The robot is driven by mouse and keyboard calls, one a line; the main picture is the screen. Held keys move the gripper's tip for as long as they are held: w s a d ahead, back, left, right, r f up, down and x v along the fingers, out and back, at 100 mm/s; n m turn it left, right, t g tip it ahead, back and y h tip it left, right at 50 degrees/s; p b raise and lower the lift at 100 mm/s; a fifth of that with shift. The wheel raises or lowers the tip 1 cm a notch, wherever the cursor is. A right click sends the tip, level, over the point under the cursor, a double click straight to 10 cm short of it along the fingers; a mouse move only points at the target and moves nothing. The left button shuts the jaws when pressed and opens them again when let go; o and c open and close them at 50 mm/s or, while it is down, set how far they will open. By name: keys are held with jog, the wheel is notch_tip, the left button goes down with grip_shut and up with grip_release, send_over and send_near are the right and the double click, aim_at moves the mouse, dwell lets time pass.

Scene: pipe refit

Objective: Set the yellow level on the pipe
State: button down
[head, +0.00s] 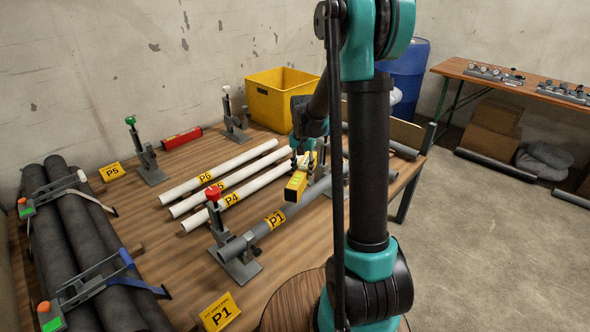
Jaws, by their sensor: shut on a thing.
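My gripper (303,162) is shut on the yellow level (297,183), a short yellow block with a dark underside. It holds the level close to the grey pipe labelled P1 (295,209), near its middle. I cannot tell whether the level touches the pipe or hangs just above it. The pipe's near end sits in a grey clamp stand with a red knob (236,258). My arm hides part of the pipe's far side.
White pipes labelled P4, P5 and P6 (221,170) lie left of the grey pipe. A red block (181,138), a yellow bin (283,96) and other clamp stands (148,163) stand farther back. Strapped dark pipes (75,240) lie at left. A P1 sign (219,312) stands in front.

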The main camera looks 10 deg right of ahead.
aim_at(298, 173)
jog(key=s+a+r+m, duration=0.1)
jog(key=m, duration=0.1)
jog(key=shift+s+a+r+m, duration=0.1)
jog(key=shift+a+m, duration=0.1)
jog(key=shift+m, duration=0.2)
jog(key=shift+s+a+r+m, duration=0.35)
jog(key=shift+s+m, duration=0.1)
jog(key=shift+m, duration=0.55)
jog(key=shift+f, duration=4.2)
jog(key=shift+s+f, duration=0.1)
jog(key=shift+f, duration=0.2)
jog(key=c, duration=0.9)
grip_release()
notch_tip(298, 173, up, 12)
